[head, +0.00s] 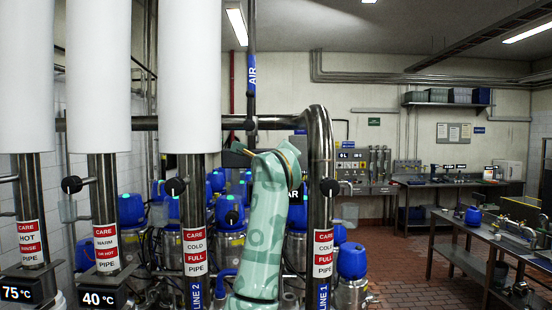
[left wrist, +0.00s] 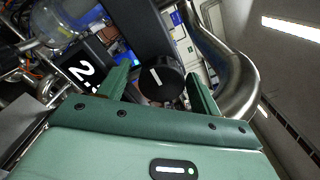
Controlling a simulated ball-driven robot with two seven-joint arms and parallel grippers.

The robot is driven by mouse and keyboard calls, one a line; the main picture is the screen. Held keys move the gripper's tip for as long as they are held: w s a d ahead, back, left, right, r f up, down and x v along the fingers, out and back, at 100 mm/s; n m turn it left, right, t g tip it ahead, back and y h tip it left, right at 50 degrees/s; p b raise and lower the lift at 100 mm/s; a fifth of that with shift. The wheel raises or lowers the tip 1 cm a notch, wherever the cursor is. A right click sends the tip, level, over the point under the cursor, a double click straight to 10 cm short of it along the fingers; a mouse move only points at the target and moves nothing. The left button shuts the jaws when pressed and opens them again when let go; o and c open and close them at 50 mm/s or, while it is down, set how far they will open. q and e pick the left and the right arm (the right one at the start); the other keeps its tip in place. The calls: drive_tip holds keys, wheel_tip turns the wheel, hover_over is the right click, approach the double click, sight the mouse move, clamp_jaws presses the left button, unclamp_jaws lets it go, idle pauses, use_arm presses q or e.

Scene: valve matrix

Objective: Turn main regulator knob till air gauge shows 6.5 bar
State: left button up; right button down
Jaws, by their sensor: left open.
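The black regulator knob (left wrist: 158,82) with a white pointer line shows in the left wrist view. My left gripper (left wrist: 158,72) is open, with one green finger on each side of the knob; whether either finger touches it I cannot tell. The dark air gauge display (left wrist: 84,74) is beside it, tilted in this view, and reads 2 point something; the last digit is hidden. In the head view my patterned green arm covers the knob and most of the gauge; only the letters "AR" (head: 295,196) show. My right gripper is not in view.
A steel pipe (left wrist: 232,75) curves close to the right finger. In the head view an air pipe labelled AIR (head: 251,75) drops from above. Upright labelled pipes (head: 194,220) stand left, another (head: 322,215) right. Blue-topped kegs (head: 352,262) stand behind. Benches (head: 470,235) are at right.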

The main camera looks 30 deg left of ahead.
use_arm(q)
drive_tip(key=shift+w, duration=0.1)
drive_tip(key=c, duration=1)
drive_tip(key=shift+o, duration=0.2)
